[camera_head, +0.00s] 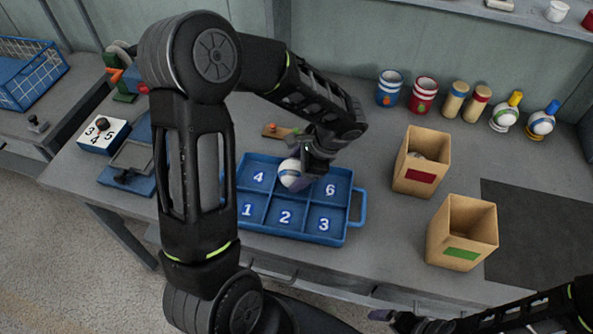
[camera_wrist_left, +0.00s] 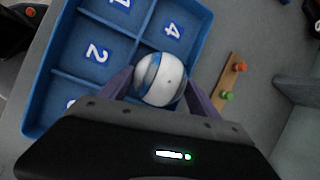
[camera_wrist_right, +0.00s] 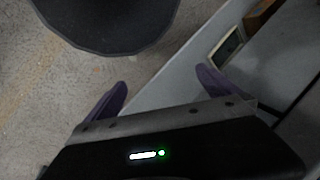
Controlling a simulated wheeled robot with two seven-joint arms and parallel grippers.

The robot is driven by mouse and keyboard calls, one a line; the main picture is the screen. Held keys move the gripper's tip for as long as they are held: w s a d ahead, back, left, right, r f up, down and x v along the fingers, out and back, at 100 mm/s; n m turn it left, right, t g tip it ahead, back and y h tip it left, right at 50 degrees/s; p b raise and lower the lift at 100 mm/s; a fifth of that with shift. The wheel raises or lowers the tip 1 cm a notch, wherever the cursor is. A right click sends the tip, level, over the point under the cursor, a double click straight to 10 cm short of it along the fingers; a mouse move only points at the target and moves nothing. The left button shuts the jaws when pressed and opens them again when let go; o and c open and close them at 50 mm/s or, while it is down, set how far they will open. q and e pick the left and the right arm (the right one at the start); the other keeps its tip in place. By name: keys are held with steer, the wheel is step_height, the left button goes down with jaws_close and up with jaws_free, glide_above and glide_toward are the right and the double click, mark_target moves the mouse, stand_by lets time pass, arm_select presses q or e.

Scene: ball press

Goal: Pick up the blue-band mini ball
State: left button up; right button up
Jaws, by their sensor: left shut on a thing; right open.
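The blue-band mini ball (camera_head: 290,173) is white with a blue band. It is at the upper middle compartment of the blue numbered tray (camera_head: 362,208), between the 4 and the 6. My left gripper (camera_head: 305,170) is shut on the ball from the right and above. In the left wrist view the ball (camera_wrist_left: 160,80) sits between the two purple fingers; whether it touches the tray floor I cannot tell. My right gripper (camera_wrist_right: 163,92) is open and empty, low over the table's front edge.
Two cardboard boxes, one with a red label (camera_head: 420,165) and one with a green label (camera_head: 462,235), stand right of the tray. Cups, jars and two balls on stands (camera_head: 541,120) line the back. A small wooden board (camera_head: 277,131) with pegs lies behind the tray.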

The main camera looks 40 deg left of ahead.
mark_target(297, 165)
arm_select(q)
step_height(297, 165, up, 9)
steer(key=shift+r+b, duration=0.15)
steer(key=shift+b, duration=0.25)
